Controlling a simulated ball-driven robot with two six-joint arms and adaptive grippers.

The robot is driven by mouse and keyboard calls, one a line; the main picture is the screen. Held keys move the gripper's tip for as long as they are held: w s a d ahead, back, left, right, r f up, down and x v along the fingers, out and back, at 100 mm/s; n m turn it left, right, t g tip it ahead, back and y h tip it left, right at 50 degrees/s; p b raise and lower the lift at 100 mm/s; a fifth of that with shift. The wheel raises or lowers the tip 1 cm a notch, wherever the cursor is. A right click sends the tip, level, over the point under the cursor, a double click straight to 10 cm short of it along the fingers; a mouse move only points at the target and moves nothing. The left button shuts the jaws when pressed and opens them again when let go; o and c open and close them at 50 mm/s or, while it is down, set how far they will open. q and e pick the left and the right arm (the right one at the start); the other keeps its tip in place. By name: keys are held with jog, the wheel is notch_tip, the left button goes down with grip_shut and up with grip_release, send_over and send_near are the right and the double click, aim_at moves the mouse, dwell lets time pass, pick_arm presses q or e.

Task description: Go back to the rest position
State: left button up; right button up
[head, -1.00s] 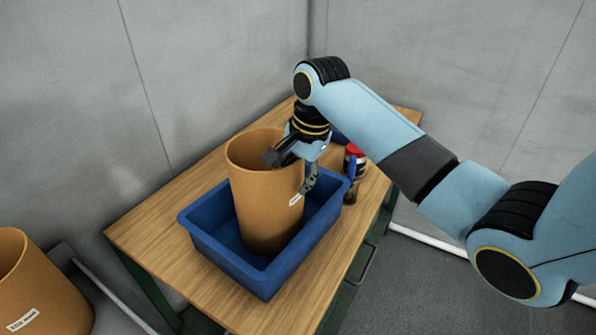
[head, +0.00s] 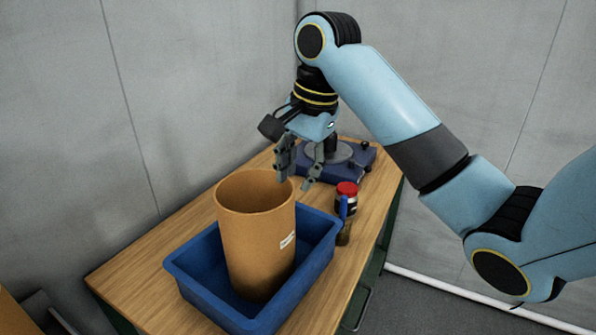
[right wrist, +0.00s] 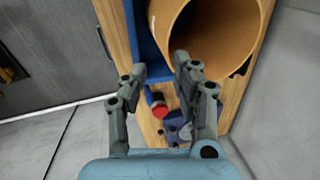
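My right gripper (head: 301,165) is open and empty in the head view, raised above the table behind the rim of an orange-brown cylinder. In the right wrist view, its two fingers (right wrist: 160,83) stand apart with nothing between them. The open-topped cylinder (head: 258,245) stands upright in a blue tray (head: 203,296) and bears a small white label. The cylinder also shows beyond the fingers in the right wrist view (right wrist: 215,35). My left gripper is in neither view.
The tray rests on a wooden table (head: 140,262). A red-capped bottle (head: 347,190) stands right of the tray. A dark blue device with a round grey plate (head: 345,153) sits at the table's back, below my right gripper. Grey walls (head: 210,70) close off the back.

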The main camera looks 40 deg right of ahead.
jog(key=s+a+f+n+t+h, duration=0.1)
jog(key=s+a+f+n, duration=0.15)
jog(key=s+n, duration=0.35)
jog(key=s+a+f+n, duration=0.1)
jog(key=s+f+n, duration=0.25)
jog(key=s, duration=0.55)
jog(key=s+a+f+n+t+h, duration=0.1)
jog(key=s+f+n, duration=0.2)
jog(key=s+n, duration=0.35)
jog(key=s+d+f+m+g+b, duration=0.2)
jog(key=f+b, duration=1.1)
jog(key=f, duration=2.8)
jog(key=s+f+b, duration=0.5)
jog(key=s+f, duration=0.4)
jog(key=f, duration=0.3)
jog(key=s+d+f+g+b, duration=0.1)
jog(key=s+f+b, duration=0.3)
jog(key=s+f, duration=0.6)
notch_tip(320, 180, down, 2)
jog(key=shift+s+d+f+n+b, duration=0.15)
jog(key=shift+d+n+b, duration=0.1)
jog(key=shift+n+b, duration=0.15)
